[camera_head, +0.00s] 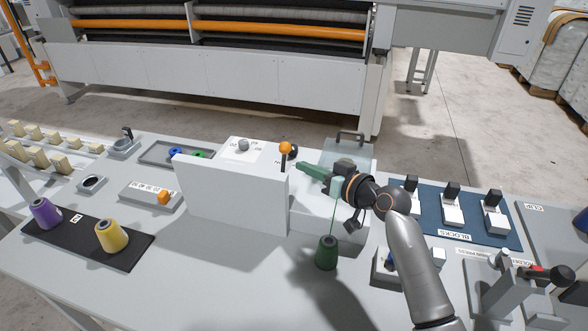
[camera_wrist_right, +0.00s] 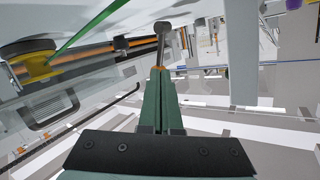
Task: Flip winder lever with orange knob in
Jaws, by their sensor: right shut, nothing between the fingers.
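The winder lever's orange knob (camera_head: 285,148) tops a short dark stem that stands about upright at the right end of the white winder housing (camera_head: 235,200). My right gripper (camera_head: 299,168) is shut and empty, with its green fingers pointing left, close to the right of the lever. I cannot tell whether the fingers touch the lever. My left gripper is not in view.
A green thread cone (camera_head: 326,253) stands below my right arm, with thread running up from it. A blue mat (camera_head: 455,225) with several clamp blocks lies to the right. Purple (camera_head: 45,213) and yellow (camera_head: 111,236) cones stand at left.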

